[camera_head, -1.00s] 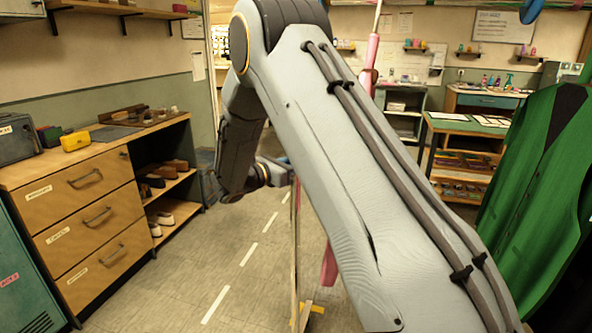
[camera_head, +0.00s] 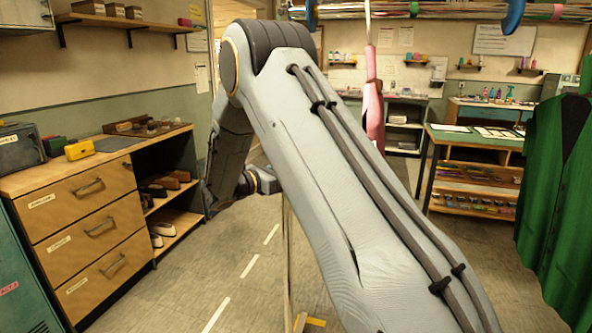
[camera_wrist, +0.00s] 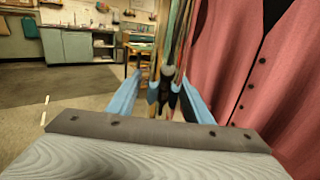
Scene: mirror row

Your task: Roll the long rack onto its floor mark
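The long rack shows as a rail (camera_head: 430,12) across the top of the head view, with a green vest (camera_head: 568,190) and a pink garment (camera_head: 373,115) nearby. A thin wooden upright (camera_head: 287,255) runs down to a yellow piece (camera_head: 315,322) at the floor; I cannot tell whether that is a floor mark or a foot. My gripper (camera_wrist: 163,92) has blue fingers at the wrist view's middle, against edge-on hanging clothes. In the head view it is mostly behind my arm, close to the upright. Whether it grips anything is unclear. A pink vest (camera_wrist: 255,80) hangs close on its right.
A wooden drawer unit (camera_head: 92,235) with open shoe shelves stands on the left. A table (camera_head: 475,140) and shelving stand at the back right. Floor with a white dashed line (camera_head: 250,265) is clear between the drawers and my arm.

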